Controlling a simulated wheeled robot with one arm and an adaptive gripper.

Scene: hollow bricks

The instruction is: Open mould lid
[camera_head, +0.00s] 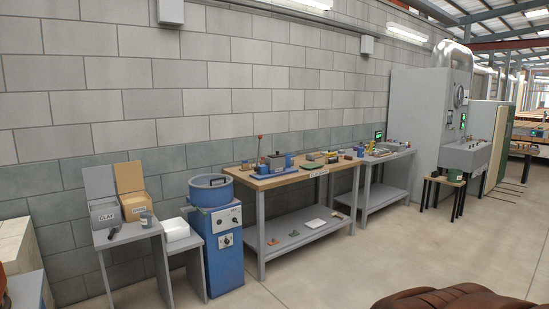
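A small grey metal box on a blue base, which looks like the mould (276,162), stands on the wooden-topped workbench (262,182) in the middle of the head view. A lever with a red knob rises just left of it. The mould is small and far off, so I cannot tell for sure whether its lid is open or shut. My gripper is not in view.
A blue round mixer (222,245) stands left of the workbench, beside a grey stand with a clay bin (103,214) and a second bin. A second grey bench (385,158) and a large grey machine (416,125) stand to the right. A brown leathery object (450,298) fills the bottom right. Open floor (350,265) lies in front.

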